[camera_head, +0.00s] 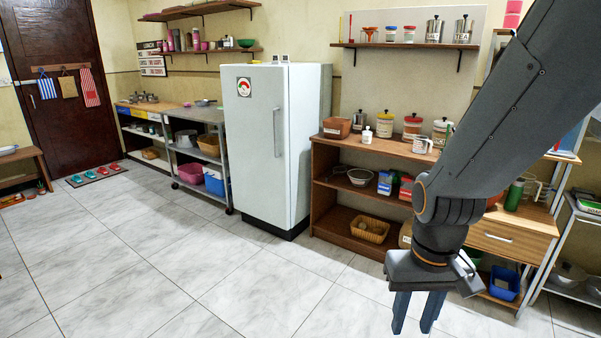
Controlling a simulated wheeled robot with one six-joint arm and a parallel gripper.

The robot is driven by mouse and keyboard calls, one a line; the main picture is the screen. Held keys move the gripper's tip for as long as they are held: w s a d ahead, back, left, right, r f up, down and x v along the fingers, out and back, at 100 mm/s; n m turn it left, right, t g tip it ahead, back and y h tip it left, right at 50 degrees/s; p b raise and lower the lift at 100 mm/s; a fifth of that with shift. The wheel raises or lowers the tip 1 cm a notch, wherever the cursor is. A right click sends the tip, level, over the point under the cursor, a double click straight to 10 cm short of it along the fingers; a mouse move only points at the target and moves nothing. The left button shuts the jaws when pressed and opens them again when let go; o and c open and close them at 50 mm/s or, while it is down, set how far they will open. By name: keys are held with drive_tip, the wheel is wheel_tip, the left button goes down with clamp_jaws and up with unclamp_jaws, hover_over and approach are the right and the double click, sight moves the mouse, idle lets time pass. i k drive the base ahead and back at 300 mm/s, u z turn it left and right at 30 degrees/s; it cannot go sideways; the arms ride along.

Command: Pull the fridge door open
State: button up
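A white fridge (257,150) stands against the wall near the middle of the camera_head view. Its door faces me and looks shut. A vertical metal handle (278,132) is on the right part of the door front. My gripper (412,325) hangs at the lower right, pointing down, well to the right of the fridge and nearer to me. Its two fingers are apart with a gap between them, and nothing shows in the gap.
A wooden shelf unit (388,151) with jars and baskets stands right of the fridge. A metal trolley (213,119) with bins stands left of it. The tiled floor (190,265) in front of the fridge is clear. A dark door (58,75) is at the far left.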

sight(255, 99)
drive_tip(key=u, duration=0.1)
drive_tip(key=i, duration=2.2)
drive_tip(key=u, duration=0.45)
drive_tip(key=i, duration=1.15)
drive_tip(key=u, duration=0.15)
